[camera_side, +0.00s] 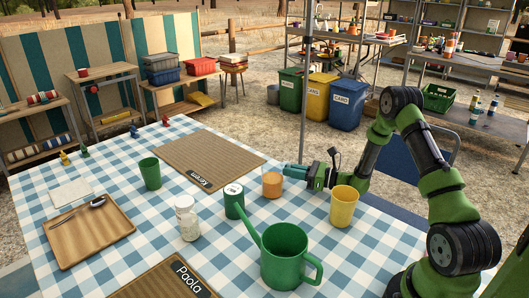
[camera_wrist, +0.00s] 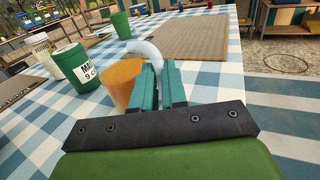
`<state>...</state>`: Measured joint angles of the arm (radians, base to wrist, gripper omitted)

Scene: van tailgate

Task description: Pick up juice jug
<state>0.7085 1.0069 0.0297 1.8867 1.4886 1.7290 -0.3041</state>
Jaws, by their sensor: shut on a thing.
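The juice jug, a small orange vessel (camera_side: 272,185), is near the middle of the checked table in the side view. In the wrist view the orange jug (camera_wrist: 122,84) is just left of my fingers, with a pale curved handle (camera_wrist: 146,50) reaching to them. My gripper (camera_side: 291,171) comes in from the right, and its teal fingers (camera_wrist: 159,86) are shut on the jug at its handle side. The fingers hide part of the handle. I cannot tell whether the jug's base touches the cloth.
A yellow cup (camera_side: 343,206) stands right of the jug, below my arm. A green can (camera_side: 234,201), green watering can (camera_side: 284,258) and white bottle (camera_side: 187,219) stand nearby. A green cup (camera_side: 150,173) is farther left. A brown placemat (camera_side: 205,156) lies flat behind.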

